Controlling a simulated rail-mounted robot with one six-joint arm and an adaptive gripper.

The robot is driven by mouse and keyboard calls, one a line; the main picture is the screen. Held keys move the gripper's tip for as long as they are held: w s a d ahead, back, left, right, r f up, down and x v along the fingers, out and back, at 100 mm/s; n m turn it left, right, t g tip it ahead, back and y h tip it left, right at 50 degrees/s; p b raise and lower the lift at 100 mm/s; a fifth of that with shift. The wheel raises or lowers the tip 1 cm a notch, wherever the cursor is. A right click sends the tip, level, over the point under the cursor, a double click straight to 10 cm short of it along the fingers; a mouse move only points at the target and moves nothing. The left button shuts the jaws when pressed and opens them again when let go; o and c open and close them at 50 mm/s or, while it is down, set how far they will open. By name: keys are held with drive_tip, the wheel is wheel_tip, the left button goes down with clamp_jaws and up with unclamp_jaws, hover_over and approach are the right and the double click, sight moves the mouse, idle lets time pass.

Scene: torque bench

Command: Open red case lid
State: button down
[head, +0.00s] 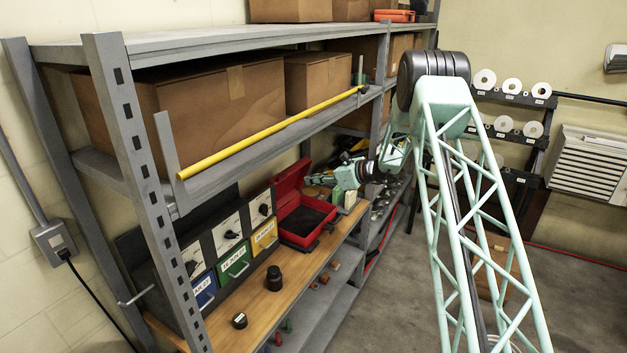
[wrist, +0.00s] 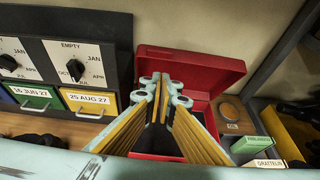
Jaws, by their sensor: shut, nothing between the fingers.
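The red case (head: 299,240) sits on the wooden shelf, with black foam visible inside. Its red lid (head: 290,184) stands raised at the back of the case. In the wrist view the lid (wrist: 208,66) is behind my fingers, and part of the case's red rim (wrist: 150,157) shows below. My gripper (head: 310,180) is beside the lid's upper right part in the head view. It is shut and empty, its yellow-sided fingers (wrist: 164,84) together over the case in the wrist view. I cannot tell whether the fingertips touch the lid. The fingers hide much of the inside.
A row of dial boxes (head: 228,232) stands left of the case. A black weight (head: 274,278) and a smaller one (head: 240,320) are on the wooden shelf. A yellow bar (head: 270,135) runs along the shelf above. Green and white labelled blocks (wrist: 253,146) stand right of the case.

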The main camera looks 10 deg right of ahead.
sight(284, 177)
drive_tip(key=shift+w+a+f+p, duration=0.25)
drive_tip(key=shift+w+a+p, duration=0.1)
drive_tip(key=shift+w+a, duration=0.9)
drive_tip(key=shift+w+a+f+p, duration=0.3)
drive_tip(key=shift+w+a+p, duration=0.05)
drive_tip(key=shift+w+a, duration=0.85)
drive_tip(key=shift+w+a+f+p, duration=0.25)
drive_tip(key=shift+w+a+p, duration=0.1)
drive_tip(key=shift+w+a, duration=0.85)
drive_tip(key=shift+w+d, duration=0.1)
drive_tip(key=shift+w, duration=0.1)
